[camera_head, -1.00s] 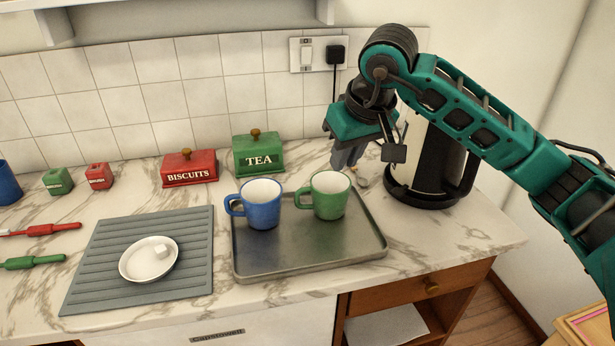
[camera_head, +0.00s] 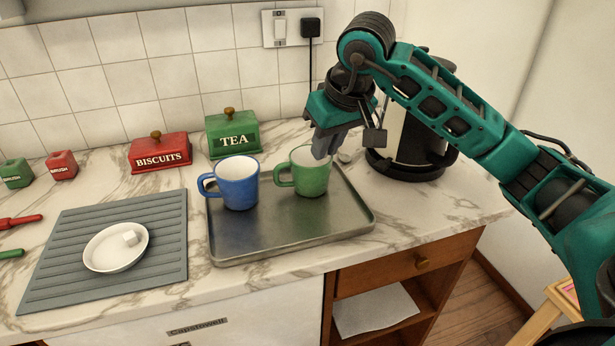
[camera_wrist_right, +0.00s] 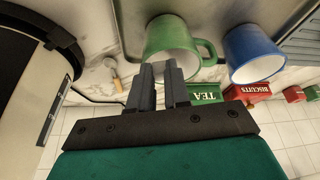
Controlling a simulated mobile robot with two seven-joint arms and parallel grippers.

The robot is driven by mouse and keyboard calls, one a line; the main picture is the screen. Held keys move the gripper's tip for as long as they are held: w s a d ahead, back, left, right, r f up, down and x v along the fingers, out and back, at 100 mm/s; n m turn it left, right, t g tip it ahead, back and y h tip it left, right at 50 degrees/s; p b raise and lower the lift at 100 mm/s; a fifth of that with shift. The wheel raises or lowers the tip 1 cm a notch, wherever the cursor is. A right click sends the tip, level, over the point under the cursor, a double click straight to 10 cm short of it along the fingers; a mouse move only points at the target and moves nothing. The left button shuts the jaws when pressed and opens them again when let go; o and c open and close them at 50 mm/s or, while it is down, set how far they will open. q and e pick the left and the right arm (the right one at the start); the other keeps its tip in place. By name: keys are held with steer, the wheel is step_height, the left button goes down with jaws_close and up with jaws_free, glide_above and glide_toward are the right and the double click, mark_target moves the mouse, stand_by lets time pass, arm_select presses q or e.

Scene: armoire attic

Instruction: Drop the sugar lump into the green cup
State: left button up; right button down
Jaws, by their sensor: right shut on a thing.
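The green cup (camera_head: 311,181) stands upright on the metal tray, its handle to the left. It also shows in the right wrist view (camera_wrist_right: 170,38). My right gripper (camera_head: 324,152) is at the back right of the cup's rim, its fingertips overlapping the rim in the picture. In the wrist view its fingers (camera_wrist_right: 162,70) are close together before the cup's mouth. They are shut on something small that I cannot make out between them. A white sugar lump (camera_head: 130,238) lies in a white dish (camera_head: 110,260) on the grey mat. My left gripper is not in view.
A blue cup (camera_head: 238,186) stands left of the green cup on the tray (camera_head: 290,233). A kettle (camera_head: 407,150) is close on the right. TEA (camera_head: 233,138) and BISCUITS (camera_head: 160,155) boxes stand behind. A small spoon-like thing (camera_wrist_right: 116,76) lies near the kettle.

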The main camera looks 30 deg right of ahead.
steer(key=c, duration=1.1)
jaws_free()
steer(key=shift+o, duration=0.4)
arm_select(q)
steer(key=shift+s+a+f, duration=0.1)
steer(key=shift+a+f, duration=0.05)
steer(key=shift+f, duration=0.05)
arm_select(e)
steer(key=shift+r, duration=0.1)
arm_select(q)
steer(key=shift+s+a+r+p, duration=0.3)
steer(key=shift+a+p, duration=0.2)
steer(key=shift+p, duration=0.6)
arm_select(e)
steer(key=v, duration=1.2)
steer(key=shift+s+r, duration=0.25)
steer(key=shift+r, duration=0.1)
